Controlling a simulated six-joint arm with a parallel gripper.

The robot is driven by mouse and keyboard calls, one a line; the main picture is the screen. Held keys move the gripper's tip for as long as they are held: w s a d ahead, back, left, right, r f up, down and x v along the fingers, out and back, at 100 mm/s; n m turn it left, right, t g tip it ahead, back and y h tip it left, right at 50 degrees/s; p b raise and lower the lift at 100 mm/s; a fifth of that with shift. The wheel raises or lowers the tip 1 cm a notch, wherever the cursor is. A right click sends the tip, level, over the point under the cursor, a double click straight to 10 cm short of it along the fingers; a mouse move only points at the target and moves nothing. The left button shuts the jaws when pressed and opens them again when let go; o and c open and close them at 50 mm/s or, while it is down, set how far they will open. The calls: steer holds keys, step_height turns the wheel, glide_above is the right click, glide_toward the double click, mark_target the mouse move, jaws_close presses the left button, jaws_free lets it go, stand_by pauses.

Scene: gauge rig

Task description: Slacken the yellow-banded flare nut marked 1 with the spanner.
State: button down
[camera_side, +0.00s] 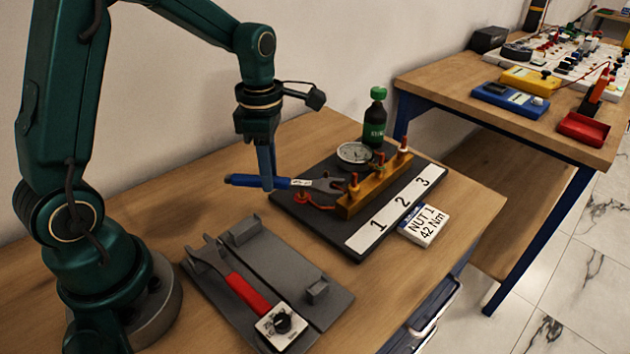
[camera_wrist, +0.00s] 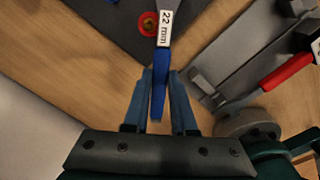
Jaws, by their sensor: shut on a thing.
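My gripper (camera_side: 268,182) is shut on the blue handle of the spanner (camera_side: 300,183), which lies roughly level above the near left end of the dark base plate. The spanner's open metal head points right, close to the nut by number 1 (camera_side: 353,182); I cannot tell whether they touch. The nut stands on the brass block (camera_side: 375,190) with two similar fittings behind it; its yellow band is not clear. In the wrist view the spanner (camera_wrist: 160,80) runs up between my fingers, with a "22 mm" label; its head is out of frame.
A red round fitting (camera_side: 303,198) sits on the plate under the spanner. A gauge (camera_side: 354,153) and green bottle (camera_side: 375,125) stand behind the block. A "NUT 1 42 Nm" card (camera_side: 424,226) lies right. A grey tray (camera_side: 320,262) with a red-handled tool (camera_side: 248,292) is in front.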

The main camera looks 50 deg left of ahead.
steer(key=shift+s+a, duration=0.75)
steer(key=shift+a, duration=0.1)
steer(key=shift+r, duration=2.3)
